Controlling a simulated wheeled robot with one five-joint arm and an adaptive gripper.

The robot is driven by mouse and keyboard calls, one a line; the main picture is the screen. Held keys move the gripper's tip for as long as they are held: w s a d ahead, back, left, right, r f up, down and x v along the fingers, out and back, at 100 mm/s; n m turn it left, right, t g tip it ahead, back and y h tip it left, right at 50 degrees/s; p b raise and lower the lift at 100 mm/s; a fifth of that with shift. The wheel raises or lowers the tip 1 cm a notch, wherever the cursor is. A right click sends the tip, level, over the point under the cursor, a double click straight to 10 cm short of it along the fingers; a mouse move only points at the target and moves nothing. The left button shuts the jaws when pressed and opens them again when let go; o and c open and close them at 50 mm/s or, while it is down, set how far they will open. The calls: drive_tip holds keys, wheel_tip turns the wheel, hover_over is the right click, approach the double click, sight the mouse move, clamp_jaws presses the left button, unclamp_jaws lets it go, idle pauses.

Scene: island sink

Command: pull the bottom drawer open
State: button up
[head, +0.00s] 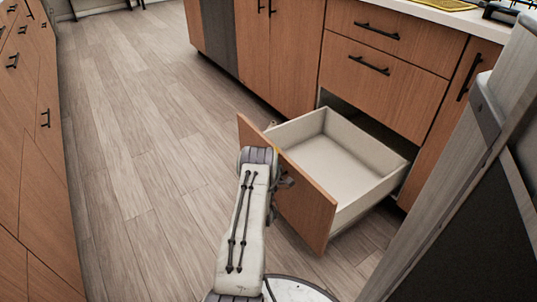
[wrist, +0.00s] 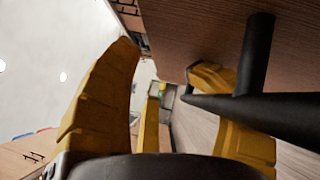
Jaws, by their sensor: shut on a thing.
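The bottom drawer (head: 355,195) stands well out from the island cabinet in the head view. Its wood front (head: 305,205) faces my arm, and its pale inside is empty. My gripper (head: 284,180) is at the outer face of this front, mostly hidden behind my arm there. In the wrist view, the yellow fingers of my gripper (wrist: 168,80) are around the black bar handle (wrist: 265,108), shut on it. The handle is joined to the brown drawer front (wrist: 205,30).
Two shut drawers (head: 385,75) with black handles are above the open one. Another row of wood cabinets (head: 30,130) lines the left side. The plank floor (head: 140,130) between is clear. A grey upright panel (head: 460,170) is close on the right.

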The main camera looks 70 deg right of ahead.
drive_tip(key=shift+s+r+v, duration=0.1)
drive_tip(key=shift+v, duration=0.5)
drive_tip(key=shift+s+r+v, duration=0.1)
drive_tip(key=shift+v, duration=0.45)
drive_tip(key=v, duration=0.2)
drive_tip(key=f+v, duration=0.1)
drive_tip(key=v, duration=0.2)
drive_tip(key=shift+w+f, duration=0.1)
drive_tip(key=shift+w, duration=0.1)
idle(0.4)
